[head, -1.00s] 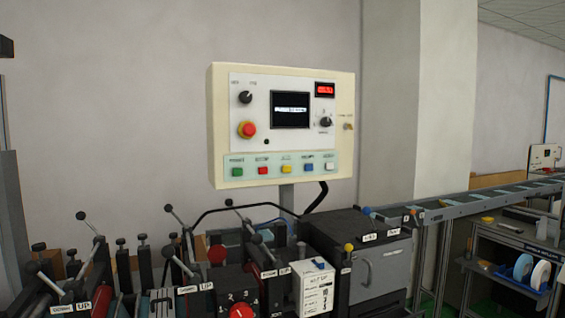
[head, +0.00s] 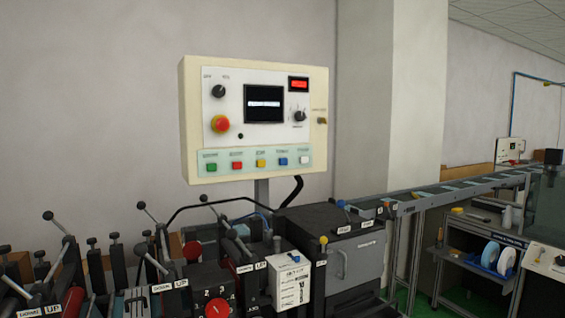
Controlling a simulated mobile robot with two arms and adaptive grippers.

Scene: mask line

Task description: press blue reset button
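The blue button (head: 283,161) sits in the bottom row of a cream control panel (head: 187,120), between a yellow button (head: 261,163) and a white button (head: 304,160). Green (head: 211,167) and red (head: 237,165) buttons are further left in the same row. The labels above the buttons are too small to read. The panel stands on a post behind the machine. Neither of my grippers is in the head view.
Machine levers and clamps (head: 150,262) fill the lower left, in front of the panel. A dark cabinet (head: 350,258) stands below the panel to the right. A conveyor (head: 440,197) runs off to the right, with a shelf cart (head: 463,258) holding tape rolls beside it.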

